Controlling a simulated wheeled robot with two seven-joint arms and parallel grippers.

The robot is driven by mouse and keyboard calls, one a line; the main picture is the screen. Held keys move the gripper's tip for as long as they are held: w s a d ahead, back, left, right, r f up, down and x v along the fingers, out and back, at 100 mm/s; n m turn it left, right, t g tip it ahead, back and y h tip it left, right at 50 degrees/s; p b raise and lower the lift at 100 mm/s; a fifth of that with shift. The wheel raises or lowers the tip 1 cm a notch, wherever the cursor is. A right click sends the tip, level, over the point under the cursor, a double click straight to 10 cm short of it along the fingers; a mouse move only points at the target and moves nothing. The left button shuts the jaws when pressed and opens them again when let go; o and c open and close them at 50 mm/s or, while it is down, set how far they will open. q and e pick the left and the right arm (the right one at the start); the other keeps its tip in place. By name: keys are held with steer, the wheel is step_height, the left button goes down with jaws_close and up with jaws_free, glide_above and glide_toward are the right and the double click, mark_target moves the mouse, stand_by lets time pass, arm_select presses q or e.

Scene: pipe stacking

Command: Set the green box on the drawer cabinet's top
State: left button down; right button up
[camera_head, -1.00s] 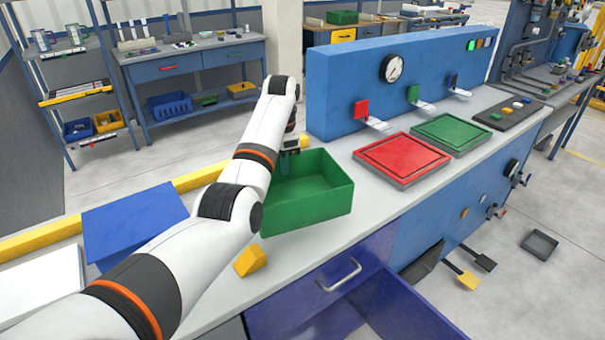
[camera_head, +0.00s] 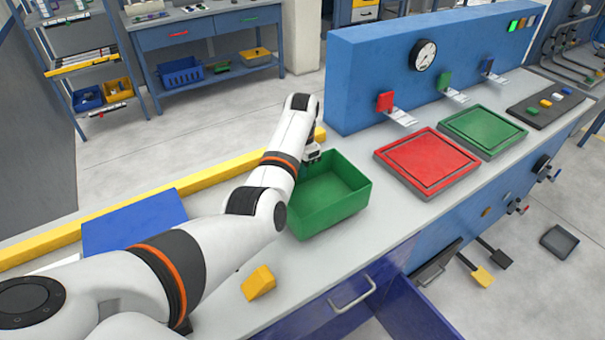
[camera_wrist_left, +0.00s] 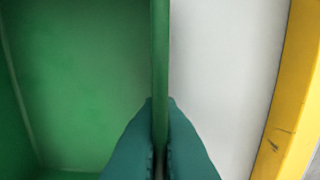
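The green box (camera_head: 335,205) is an open-topped bin over the grey counter (camera_head: 300,268); I cannot tell whether it touches the counter. My left gripper (camera_head: 312,155) is at the box's back left rim. In the left wrist view the teal fingers (camera_wrist_left: 160,150) sit on both sides of the box's thin wall (camera_wrist_left: 159,60), closed against it. The box's inside (camera_wrist_left: 80,80) looks empty. A dark blue drawer front (camera_head: 350,300) with a silver handle is below the counter's front edge. My right gripper is not in view.
A yellow wedge block (camera_head: 258,282) lies on the counter in front of the box. A red tray (camera_head: 427,162) and a green tray (camera_head: 484,131) lie to the right, before a blue panel (camera_head: 360,80). A yellow rail (camera_head: 215,176) runs along the back edge.

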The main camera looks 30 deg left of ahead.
arm_select(q)
steer(key=shift+f, duration=1)
steer(key=shift+f, duration=0.15)
steer(key=shift+f, duration=0.15)
steer(key=c, duration=1.6)
jaws_free()
steer(key=shift+s, duration=0.1)
step_height(320, 180, up, 13)
steer(key=shift+f+b, duration=0.2)
steer(key=shift+b, duration=0.3)
